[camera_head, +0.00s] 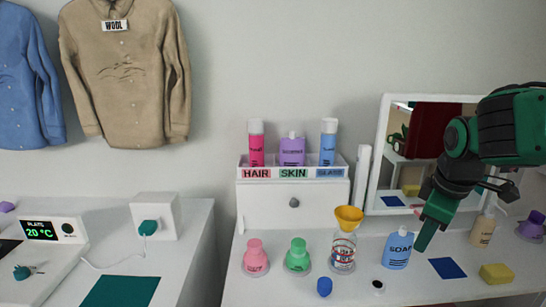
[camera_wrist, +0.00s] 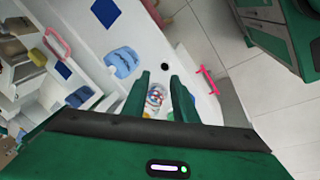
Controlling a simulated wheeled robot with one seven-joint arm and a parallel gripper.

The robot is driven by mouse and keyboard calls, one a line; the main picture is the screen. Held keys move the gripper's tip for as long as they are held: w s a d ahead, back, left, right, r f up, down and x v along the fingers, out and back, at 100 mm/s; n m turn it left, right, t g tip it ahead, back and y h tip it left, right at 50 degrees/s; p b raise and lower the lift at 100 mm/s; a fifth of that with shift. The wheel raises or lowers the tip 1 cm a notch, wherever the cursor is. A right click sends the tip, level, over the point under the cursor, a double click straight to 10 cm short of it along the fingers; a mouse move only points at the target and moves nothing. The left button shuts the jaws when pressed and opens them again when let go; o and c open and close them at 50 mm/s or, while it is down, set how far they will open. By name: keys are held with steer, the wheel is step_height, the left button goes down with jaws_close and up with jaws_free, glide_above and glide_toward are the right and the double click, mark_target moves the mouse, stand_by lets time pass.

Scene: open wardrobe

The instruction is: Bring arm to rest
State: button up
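My arm reaches in from the right in the head view. My gripper (camera_head: 424,246) hangs in the air over the right part of the white counter, pointing down and left, near the blue soap bottle (camera_head: 397,252) and in front of the mirror (camera_head: 385,160). In the wrist view, its two green fingers (camera_wrist: 160,80) stand apart. Nothing is held between them; a clear jar with coloured rings (camera_wrist: 155,97) shows beyond the gap. The soap bottle also shows in the wrist view (camera_wrist: 122,62).
A jar with a yellow funnel (camera_head: 348,218), a pink bottle (camera_head: 256,260) and a green bottle (camera_head: 298,256) stand on the counter. A blue square (camera_head: 447,268) and yellow sponge (camera_head: 497,273) lie at right. Behind is a labelled organizer (camera_head: 293,195).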

steer(key=s+d+f+m+g, duration=0.1)
steer(key=s+d+f+m, duration=0.2)
steer(key=s+m, duration=0.4)
steer(key=s+d+f+m+g+y, duration=0.1)
steer(key=s+d+f+m+g, duration=0.1)
steer(key=s+m, duration=0.6)
steer(key=s+d+f, duration=0.1)
steer(key=s, duration=0.4)
steer(key=shift+d+f, duration=0.1)
steer(key=shift+w+f, duration=0.25)
steer(key=shift+w, duration=0.35)
